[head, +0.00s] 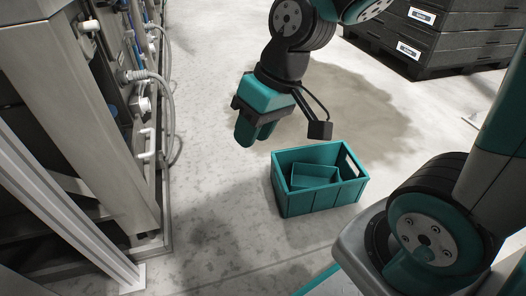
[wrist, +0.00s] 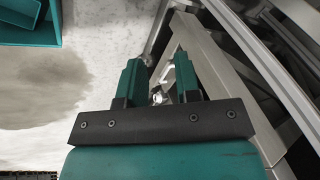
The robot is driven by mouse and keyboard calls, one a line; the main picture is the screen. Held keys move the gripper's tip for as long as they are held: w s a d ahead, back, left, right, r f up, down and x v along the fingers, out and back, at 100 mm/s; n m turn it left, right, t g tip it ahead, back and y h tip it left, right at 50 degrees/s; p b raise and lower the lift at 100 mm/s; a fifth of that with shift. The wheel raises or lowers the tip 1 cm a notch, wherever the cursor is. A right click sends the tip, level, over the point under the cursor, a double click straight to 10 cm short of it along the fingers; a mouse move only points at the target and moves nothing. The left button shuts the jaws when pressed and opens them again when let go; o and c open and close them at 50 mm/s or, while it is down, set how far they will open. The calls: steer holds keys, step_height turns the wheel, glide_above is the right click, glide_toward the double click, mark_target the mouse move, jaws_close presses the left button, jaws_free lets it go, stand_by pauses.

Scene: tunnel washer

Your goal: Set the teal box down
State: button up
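A small open teal box (head: 312,179) sits inside a larger teal crate (head: 322,201) on the floor; its lower part is hidden by the crate's front wall. The crate has a hand slot in its right end wall. It also shows in the upper left corner of the wrist view (wrist: 28,37), cut off by the frame edge. My gripper (head: 254,136) hangs left of the crate and apart from it, fingers pointing down. In the wrist view its two teal fingers (wrist: 158,83) stand apart with nothing held between them.
A grey machine frame (head: 70,110) with pipes, hoses and white valve handles lines the left side. Dark stacked crates (head: 455,40) stand on a pallet at the back right. The concrete floor (head: 215,190) between the machine and the teal crate is clear.

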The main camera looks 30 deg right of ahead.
steer(key=s+a+r+n+g, duration=0.1)
steer(key=s+a+r+n, duration=0.2)
steer(key=s, duration=0.6)
steer(key=shift+s+a+r+n+g, duration=0.3)
steer(key=shift+a+r+n, duration=0.1)
steer(key=shift+a+r, duration=0.1)
